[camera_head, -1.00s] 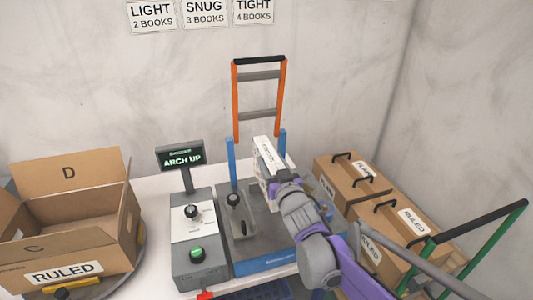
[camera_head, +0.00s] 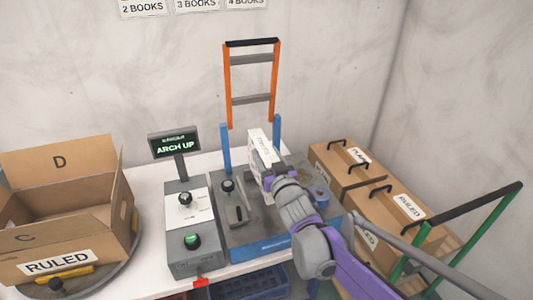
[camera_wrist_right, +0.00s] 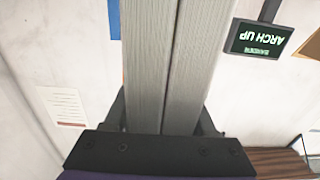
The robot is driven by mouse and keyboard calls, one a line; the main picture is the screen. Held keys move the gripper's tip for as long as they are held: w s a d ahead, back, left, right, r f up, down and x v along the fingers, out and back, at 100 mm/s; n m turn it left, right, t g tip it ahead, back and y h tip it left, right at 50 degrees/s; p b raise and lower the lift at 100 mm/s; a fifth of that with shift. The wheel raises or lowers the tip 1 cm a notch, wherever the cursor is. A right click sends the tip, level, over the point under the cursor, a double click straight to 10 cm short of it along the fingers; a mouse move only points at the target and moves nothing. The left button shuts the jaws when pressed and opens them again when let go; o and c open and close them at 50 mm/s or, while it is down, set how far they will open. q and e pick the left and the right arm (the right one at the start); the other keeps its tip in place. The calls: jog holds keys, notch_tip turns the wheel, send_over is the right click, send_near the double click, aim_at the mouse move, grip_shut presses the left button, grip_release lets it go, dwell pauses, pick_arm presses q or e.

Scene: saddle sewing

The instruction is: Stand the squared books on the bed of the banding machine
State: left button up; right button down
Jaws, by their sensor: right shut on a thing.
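The books (camera_head: 257,147) are upright in my right gripper (camera_head: 268,172), over the bed of the banding machine (camera_head: 262,237). I cannot tell whether their lower edges touch the bed. In the right wrist view, two grey page blocks (camera_wrist_right: 148,65) stand side by side with a thin dark line between them, and the gripper (camera_wrist_right: 165,120) is shut on them. The machine's orange arch (camera_head: 252,92) is raised behind the books, between blue posts. The display (camera_head: 174,144) reads "ARCH UP". My left gripper is not in view.
A control box (camera_head: 190,228) with a black knob and green button stands left of the bed. An open carton (camera_head: 62,222) marked "RULED" is at far left. Handled cardboard boxes (camera_head: 372,180) and a green rail (camera_head: 462,238) with a black bar are at right.

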jog(key=shift+f+b, duration=2.5)
jog(key=shift+f, duration=1.25)
jog(key=shift+c, duration=0.7)
grip_release()
jog(key=shift+f, duration=0.1)
jog(key=s+d+f+m+g+h+p, duration=0.3)
jog(key=s+d+g+h+p, duration=0.15)
jog(key=s+d, duration=1.1)
jog(key=s+f+g+p, duration=0.1)
jog(key=s+f+g, duration=0.2)
jog(key=s, duration=0.7)
jog(key=s+d+f+g+h+p, duration=0.1)
jog(key=s+f+g, duration=0.3)
jog(key=s, duration=0.6)
jog(key=shift+d+m+p, duration=0.15)
jog(key=shift+m+p, duration=0.15)
jog(key=shift+p, duration=0.3)
